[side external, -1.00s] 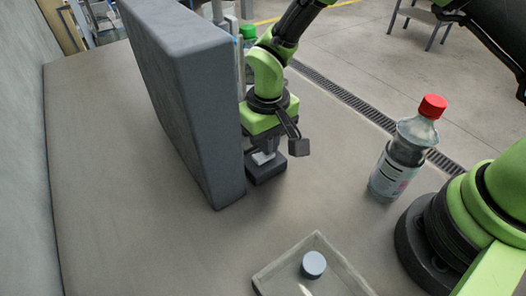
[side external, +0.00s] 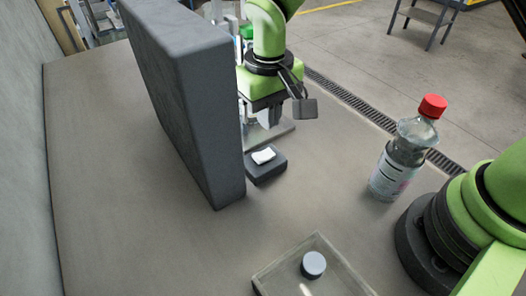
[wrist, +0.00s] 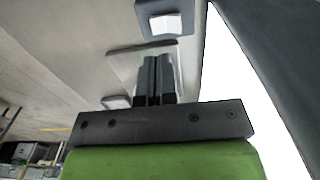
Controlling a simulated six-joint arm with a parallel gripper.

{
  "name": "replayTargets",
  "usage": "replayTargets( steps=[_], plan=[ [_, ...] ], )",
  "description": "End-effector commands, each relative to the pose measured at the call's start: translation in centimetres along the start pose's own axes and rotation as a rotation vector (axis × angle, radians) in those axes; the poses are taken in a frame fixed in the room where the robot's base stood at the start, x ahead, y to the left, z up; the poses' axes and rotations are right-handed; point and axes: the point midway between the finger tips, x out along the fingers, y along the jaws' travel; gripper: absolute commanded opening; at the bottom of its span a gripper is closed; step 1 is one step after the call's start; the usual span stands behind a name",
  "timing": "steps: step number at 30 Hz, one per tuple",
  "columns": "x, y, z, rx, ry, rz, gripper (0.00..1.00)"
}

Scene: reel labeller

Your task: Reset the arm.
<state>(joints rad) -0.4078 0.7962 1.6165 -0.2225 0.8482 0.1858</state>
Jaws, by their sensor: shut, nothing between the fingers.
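My gripper (side external: 260,122) is above and behind the small dark block (side external: 268,172), clear of it, in the side view. A small white piece (side external: 263,155) lies on top of the block. In the wrist view my two fingers (wrist: 155,62) are together with nothing between them. The dark block (wrist: 145,12) and the white piece (wrist: 165,24) show beyond the fingertips there.
A tall dark grey panel (side external: 190,110) stands left of my gripper, close by. A flat grey plate (side external: 268,136) lies behind the block. A red-capped bottle (side external: 395,165) stands at the right. A clear tray (side external: 262,280) holding a grey-blue round piece (side external: 313,264) is in front.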

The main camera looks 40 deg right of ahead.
Motion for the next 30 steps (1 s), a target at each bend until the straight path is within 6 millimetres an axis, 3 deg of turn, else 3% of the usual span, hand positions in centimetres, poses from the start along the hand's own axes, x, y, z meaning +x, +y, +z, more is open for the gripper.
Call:
replayTargets(
  steps=[5, 8, 14, 21, 25, 30],
  plan=[
    [-0.2, 0.1, 0.0, 0.003, 0.003, -0.002, 0.0],
    [-1.8, 0.6, 0.0, 0.018, 0.024, -0.017, 0.0],
    [-9.0, 3.5, 1.6, 0.097, 0.13, -0.089, 0.0],
    [-16.5, 7.6, 6.8, 0.201, 0.29, -0.177, 0.0],
    [-18.8, 9.3, 10.4, 0.252, 0.382, -0.217, 0.0],
    [-20.1, 10.7, 14.8, 0.305, 0.494, -0.258, 0.0]
  ],
)
